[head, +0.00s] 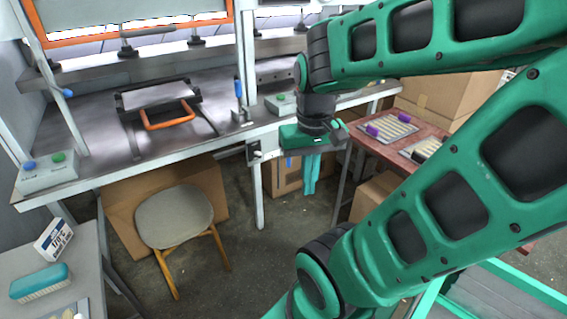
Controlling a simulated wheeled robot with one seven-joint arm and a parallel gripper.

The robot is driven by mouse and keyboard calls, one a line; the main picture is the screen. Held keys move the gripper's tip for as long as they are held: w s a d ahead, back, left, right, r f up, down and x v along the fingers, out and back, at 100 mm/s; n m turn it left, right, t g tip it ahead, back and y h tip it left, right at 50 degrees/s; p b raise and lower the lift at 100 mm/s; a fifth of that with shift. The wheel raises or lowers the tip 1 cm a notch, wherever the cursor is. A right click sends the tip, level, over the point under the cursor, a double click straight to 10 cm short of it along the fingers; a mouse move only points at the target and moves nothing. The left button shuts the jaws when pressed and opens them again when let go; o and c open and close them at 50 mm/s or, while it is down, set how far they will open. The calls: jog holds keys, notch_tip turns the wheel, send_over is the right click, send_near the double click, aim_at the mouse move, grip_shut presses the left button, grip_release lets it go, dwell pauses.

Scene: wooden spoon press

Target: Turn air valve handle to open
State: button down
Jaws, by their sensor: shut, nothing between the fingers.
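My gripper (309,188) points down in front of the long press bench, with its teal fingers together and nothing between them. A small black and white fitting (254,152) sits on the front of the bench, at the top of a white leg, left of my gripper. It looks like the air valve, but it is too small to make out its handle or which way that is turned. My gripper is to its right and apart from it in the picture. A small blue bit (289,162) shows just left of my fingers; I cannot tell what it belongs to.
The press bench (215,137) carries control boxes, including one with blue and green buttons (48,172). A chair (174,217) and cardboard boxes stand below it. A reddish table (384,148) with trays is at the right. A grey table (90,262) is at the lower left.

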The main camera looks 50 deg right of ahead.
jog(key=w+d+f+n+t+h, duration=0.1)
jog(key=w+d+f+h, duration=0.1)
jog(key=w+d+f, duration=0.4)
jog(key=w+d+f+n+t+h, duration=0.1)
jog(key=w+d+f, duration=0.6)
jog(key=w, duration=0.8)
jog(key=w+d+f+n+t+h, duration=0.2)
jog(key=w+d+f, duration=0.5)
jog(key=w, duration=0.4)
jog(key=shift+f+n+h, duration=0.4)
jog(key=shift+f, duration=0.05)
jog(key=shift+d, duration=0.1)
jog(key=w+d+f, duration=0.3)
jog(key=d+f, duration=0.5)
jog(key=shift+w+d, duration=0.25)
jog(key=shift+d, duration=0.15)
jog(key=shift+d, duration=0.1)
